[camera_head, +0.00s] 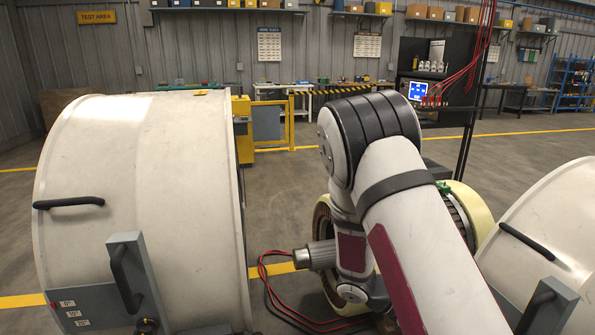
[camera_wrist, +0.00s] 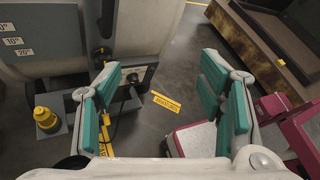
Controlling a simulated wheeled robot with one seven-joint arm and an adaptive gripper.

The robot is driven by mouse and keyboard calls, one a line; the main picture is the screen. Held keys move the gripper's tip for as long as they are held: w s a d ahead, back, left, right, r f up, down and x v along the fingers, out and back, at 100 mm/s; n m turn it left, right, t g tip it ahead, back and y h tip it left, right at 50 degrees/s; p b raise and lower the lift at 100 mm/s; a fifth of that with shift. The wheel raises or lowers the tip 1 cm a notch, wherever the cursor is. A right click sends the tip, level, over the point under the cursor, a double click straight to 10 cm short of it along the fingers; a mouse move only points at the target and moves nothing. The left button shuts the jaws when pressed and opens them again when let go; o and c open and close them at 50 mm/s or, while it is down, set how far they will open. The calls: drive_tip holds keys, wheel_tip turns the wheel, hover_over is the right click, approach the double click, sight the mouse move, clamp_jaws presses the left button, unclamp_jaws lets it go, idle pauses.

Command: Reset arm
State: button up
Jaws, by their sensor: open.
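In the wrist view my gripper (camera_wrist: 163,88) is open, its two teal-padded fingers wide apart. Nothing is between the pads; grey floor and a yellow label (camera_wrist: 160,101) show beyond the gap. In the head view my white arm, with its black joint cover, rises from the lower right and folds down near the middle. My gripper cannot be made out in that view.
A large cream drum housing (camera_head: 140,150) stands left, another (camera_head: 550,235) right. A ring-shaped rotor part (camera_head: 468,212) is behind my arm. Red and black cables (camera_head: 285,305) lie on the floor. In the wrist view, a yellow-topped part (camera_wrist: 45,118) sits beside a grey housing (camera_wrist: 50,40).

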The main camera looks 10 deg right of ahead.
drive_tip(key=s+a+r+m+t+y, duration=0.7)
drive_tip(key=s+a+r+m+y, duration=0.5)
drive_tip(key=s+a+r+m, duration=0.65)
wheel_tip(320, 180, up, 20)
drive_tip(key=a+n+t+p, duration=0.1)
drive_tip(key=n+t+p, duration=0.1)
drive_tip(key=p, duration=1.4)
drive_tip(key=shift+s+a+t, duration=0.15)
drive_tip(key=shift+s+t, duration=0.2)
drive_tip(key=shift+t, duration=0.35)
